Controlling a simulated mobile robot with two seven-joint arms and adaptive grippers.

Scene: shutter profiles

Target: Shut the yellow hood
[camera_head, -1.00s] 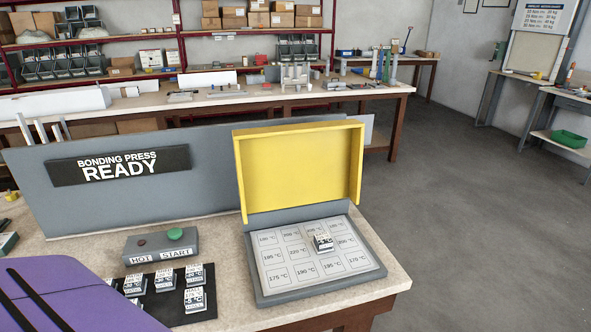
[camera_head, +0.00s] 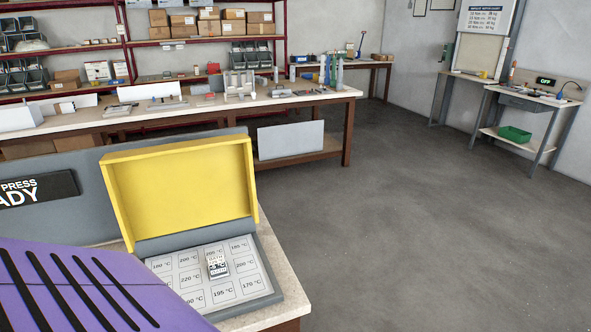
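The yellow hood (camera_head: 182,188) stands open, raised upright at the back edge of a grey press tray. The tray's white plate (camera_head: 246,256) is printed with temperature fields, partly hidden at the lower left by a purple surface. One small labelled block (camera_head: 217,265) sits on the plate. Neither of my grippers shows in the view.
The purple slotted surface (camera_head: 75,290) fills the lower left and covers part of the bench. A grey panel with a dark sign (camera_head: 38,190) stands behind the hood. A long workbench (camera_head: 200,113) is further back. The floor on the right (camera_head: 430,240) is clear.

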